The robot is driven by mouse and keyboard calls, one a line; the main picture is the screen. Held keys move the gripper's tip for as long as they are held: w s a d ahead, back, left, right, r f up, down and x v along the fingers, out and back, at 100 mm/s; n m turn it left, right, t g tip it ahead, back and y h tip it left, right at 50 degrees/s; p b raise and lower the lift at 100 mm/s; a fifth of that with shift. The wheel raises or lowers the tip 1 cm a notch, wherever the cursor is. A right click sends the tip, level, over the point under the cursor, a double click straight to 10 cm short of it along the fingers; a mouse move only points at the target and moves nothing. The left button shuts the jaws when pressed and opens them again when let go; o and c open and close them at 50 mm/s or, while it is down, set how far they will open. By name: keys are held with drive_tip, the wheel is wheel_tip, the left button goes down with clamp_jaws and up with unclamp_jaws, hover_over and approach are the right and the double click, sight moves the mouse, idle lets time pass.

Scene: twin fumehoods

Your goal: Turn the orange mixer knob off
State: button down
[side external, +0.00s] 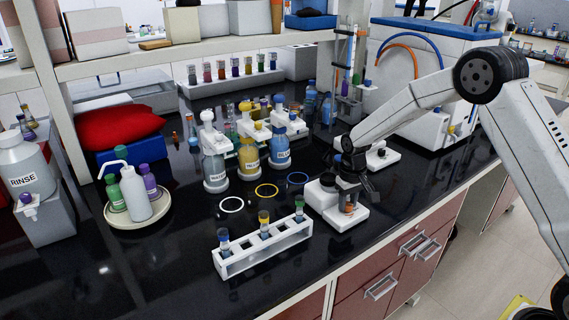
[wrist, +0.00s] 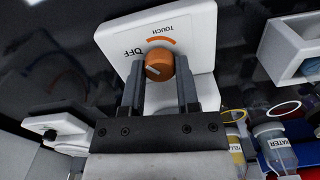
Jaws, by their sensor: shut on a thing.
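The orange mixer knob (wrist: 159,64) sits on the white front of a mixer (wrist: 203,25), between the words OFF and TOUCH and below an orange arc. A pale pointer line on the knob slants toward the left; I cannot tell whether it lines up with OFF. My gripper (wrist: 160,82) is shut on the knob, one dark finger on each side. In the side view the mixer (side external: 340,222) stands near the bench's front edge, with the small orange knob (side external: 349,209) under my gripper (side external: 350,195), which points down.
A white rack (side external: 232,268) with capped vials stands left of the mixer. Labelled bottles (side external: 215,168) stand behind it, with coloured rings (side external: 232,204) on the black bench. A second white mixer (side external: 384,157) is behind my gripper. The front left bench is clear.

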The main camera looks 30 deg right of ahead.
sight(347, 204)
drive_tip(key=n, duration=0.5)
drive_tip(key=shift+n, duration=0.3)
idle(0.4)
drive_tip(key=c, duration=0.6)
unclamp_jaws()
drive_tip(key=shift+r, duration=0.1)
drive_tip(key=shift+r, duration=3.9)
